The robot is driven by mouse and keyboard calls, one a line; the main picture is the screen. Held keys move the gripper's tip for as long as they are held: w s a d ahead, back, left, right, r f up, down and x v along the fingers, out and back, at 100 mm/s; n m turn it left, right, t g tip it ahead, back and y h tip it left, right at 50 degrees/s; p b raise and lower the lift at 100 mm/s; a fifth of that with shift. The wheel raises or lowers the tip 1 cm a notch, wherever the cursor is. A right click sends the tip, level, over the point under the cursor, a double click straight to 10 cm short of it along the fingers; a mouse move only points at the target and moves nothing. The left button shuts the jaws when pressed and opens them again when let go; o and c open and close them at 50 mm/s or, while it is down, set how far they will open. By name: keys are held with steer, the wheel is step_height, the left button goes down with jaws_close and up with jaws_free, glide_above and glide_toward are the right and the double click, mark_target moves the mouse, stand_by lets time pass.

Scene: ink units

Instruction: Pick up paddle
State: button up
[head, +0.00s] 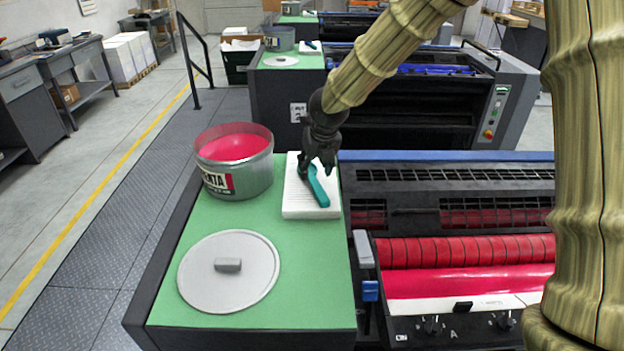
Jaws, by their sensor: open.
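The paddle (318,187) is a teal tool with a dark end, lying tilted across a white pad (312,211) on the green-topped cabinet. My gripper (319,170) is dark and points down at the paddle's upper end. Its fingers are open and partly cover that end. I cannot tell whether the fingers touch the paddle.
An open tin of magenta ink (233,183) stands left of the pad. A grey lid with a handle (228,271) lies on the green top (310,290) in front. The press with red rollers (460,252) adjoins on the right. A walkway runs along the left.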

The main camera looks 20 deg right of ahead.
mark_target(314, 180)
steer(key=shift+w+f, duration=0.15)
steer(key=shift+f, duration=0.1)
steer(key=shift+d+f+p, duration=0.1)
steer(key=shift+f+p, duration=0.45)
steer(key=shift+f, duration=0.05)
steer(key=shift+p+x, duration=0.4)
steer(key=shift+x, duration=1.35)
steer(key=shift+d+f, duration=0.1)
steer(key=shift+c, duration=0.3)
steer(key=shift+f, duration=0.1)
jaws_close()
